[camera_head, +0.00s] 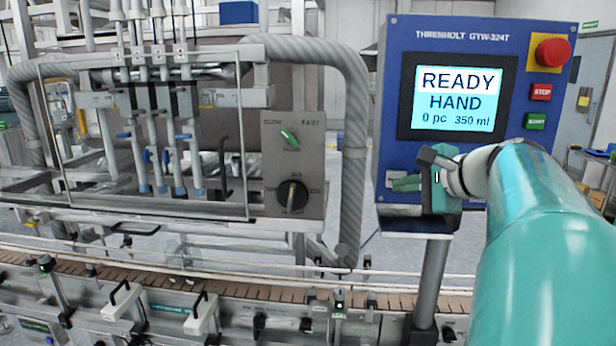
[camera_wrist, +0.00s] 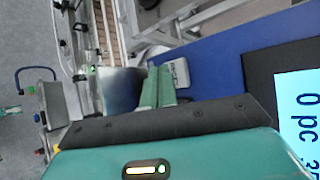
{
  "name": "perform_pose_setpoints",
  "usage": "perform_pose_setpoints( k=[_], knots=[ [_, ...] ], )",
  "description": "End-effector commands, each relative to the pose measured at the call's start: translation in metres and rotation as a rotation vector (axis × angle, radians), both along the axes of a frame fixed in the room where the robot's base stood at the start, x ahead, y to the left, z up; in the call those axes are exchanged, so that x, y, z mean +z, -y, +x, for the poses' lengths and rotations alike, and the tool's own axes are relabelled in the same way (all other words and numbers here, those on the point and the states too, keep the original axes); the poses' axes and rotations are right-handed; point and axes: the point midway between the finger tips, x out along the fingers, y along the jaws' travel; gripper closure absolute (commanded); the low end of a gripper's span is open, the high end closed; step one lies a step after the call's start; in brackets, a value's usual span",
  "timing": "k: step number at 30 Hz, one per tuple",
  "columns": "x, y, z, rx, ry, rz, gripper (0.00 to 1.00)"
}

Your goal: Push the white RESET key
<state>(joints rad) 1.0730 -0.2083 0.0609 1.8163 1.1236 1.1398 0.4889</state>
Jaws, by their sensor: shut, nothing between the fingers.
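The blue control panel (camera_head: 440,30) stands at the right in the head view. Its pale key (camera_head: 396,175), low on the left side of the panel face, is partly covered by my gripper; its lettering cannot be read. In the wrist view the pale key (camera_wrist: 181,73) lies just right of my fingertips. My gripper (camera_head: 404,184) is in front of the panel's lower left part, its green fingers together and empty. The fingers also show in the wrist view (camera_wrist: 158,78). I cannot tell whether they touch the panel or key.
The screen (camera_head: 458,97) reads READY, HAND, 0 pc, 350 ml. A red mushroom button (camera_head: 553,53), red STOP key (camera_head: 541,92) and green START key (camera_head: 536,122) sit to its right. The filler's knob box (camera_head: 310,155) and hose (camera_head: 352,150) stand left; a conveyor (camera_head: 270,290) runs below.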

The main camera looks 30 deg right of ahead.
Motion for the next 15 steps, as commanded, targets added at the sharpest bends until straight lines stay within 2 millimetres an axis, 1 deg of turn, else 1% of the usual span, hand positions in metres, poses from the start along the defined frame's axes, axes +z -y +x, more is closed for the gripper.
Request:
perform_pose_setpoints(
  k=[4,15],
  knots=[
    [0.000,-0.004,-0.006,0.000,0.000,-0.001,1.00],
    [0.001,-0.024,-0.034,0.001,0.000,-0.002,1.00]
  ],
)
